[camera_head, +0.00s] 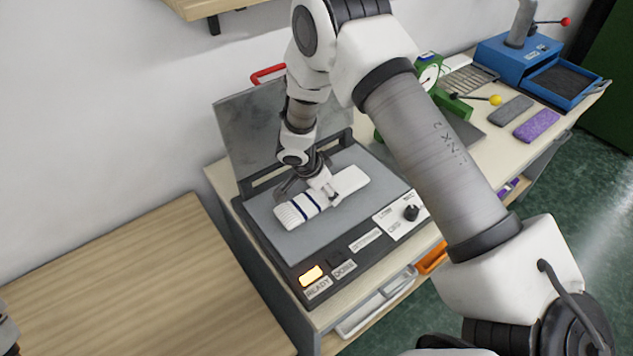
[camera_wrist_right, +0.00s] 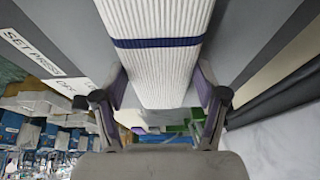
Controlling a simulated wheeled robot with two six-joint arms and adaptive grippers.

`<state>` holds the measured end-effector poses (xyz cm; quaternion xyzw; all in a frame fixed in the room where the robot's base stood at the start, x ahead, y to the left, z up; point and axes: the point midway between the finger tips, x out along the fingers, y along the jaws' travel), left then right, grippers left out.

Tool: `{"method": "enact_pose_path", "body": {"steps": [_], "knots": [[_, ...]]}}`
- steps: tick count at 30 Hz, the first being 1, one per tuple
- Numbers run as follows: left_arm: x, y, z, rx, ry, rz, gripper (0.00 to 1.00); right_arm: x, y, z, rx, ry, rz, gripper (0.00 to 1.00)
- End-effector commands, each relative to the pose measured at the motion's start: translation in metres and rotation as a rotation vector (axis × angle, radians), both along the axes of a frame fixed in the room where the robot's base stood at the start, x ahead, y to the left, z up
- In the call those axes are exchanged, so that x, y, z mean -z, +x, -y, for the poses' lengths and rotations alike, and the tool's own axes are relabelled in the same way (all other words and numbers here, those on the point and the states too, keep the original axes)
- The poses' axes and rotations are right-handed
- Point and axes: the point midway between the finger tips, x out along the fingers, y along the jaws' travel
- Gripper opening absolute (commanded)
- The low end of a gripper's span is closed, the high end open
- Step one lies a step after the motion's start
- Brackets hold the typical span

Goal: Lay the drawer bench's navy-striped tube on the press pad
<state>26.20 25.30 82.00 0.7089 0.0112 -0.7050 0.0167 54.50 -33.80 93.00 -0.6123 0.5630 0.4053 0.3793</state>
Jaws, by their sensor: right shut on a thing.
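The white ribbed tube with navy stripes (camera_head: 307,206) lies over the grey press pad (camera_head: 283,240) in the head view. I cannot tell whether it rests on the pad or hangs just above it. My right gripper (camera_head: 328,188) is shut around the tube's middle. In the right wrist view the tube (camera_wrist_right: 158,70) runs between the two fingers of my right gripper (camera_wrist_right: 158,100), with a navy stripe across it. The press lid (camera_head: 262,125) stands raised behind the pad.
The press has a lit READY lamp (camera_head: 311,275) and a black knob (camera_head: 411,213). A green dial gauge (camera_head: 428,75), a grey block (camera_head: 511,110), a purple block (camera_head: 537,125) and a blue machine (camera_head: 518,58) stand to the right. A bare wooden table (camera_head: 130,285) is at left.

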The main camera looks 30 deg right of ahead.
Motion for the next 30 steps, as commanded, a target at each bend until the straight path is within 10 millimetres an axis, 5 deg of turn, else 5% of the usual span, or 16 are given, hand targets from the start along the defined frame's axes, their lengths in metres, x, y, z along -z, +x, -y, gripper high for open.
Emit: {"method": "enact_pose_path", "body": {"steps": [6,7,9,22,30], "knots": [[0.000,0.001,0.000,0.000,0.000,0.002,0.62,0.001,0.000,0.000,0.001,0.000,0.001,0.51],[0.000,0.001,0.000,0.000,0.000,0.002,0.62,0.001,0.000,0.000,0.001,0.000,0.001,0.79],[0.000,0.001,0.000,0.000,0.000,0.002,0.62,0.000,0.000,0.000,0.001,0.000,0.001,0.97],[0.003,0.001,0.000,0.000,0.000,0.002,0.62,-0.007,0.001,-0.004,-0.001,-0.002,0.003,0.97],[0.015,0.001,0.000,0.000,0.000,0.002,0.62,-0.065,-0.001,-0.028,-0.001,-0.004,0.006,0.97]]}}
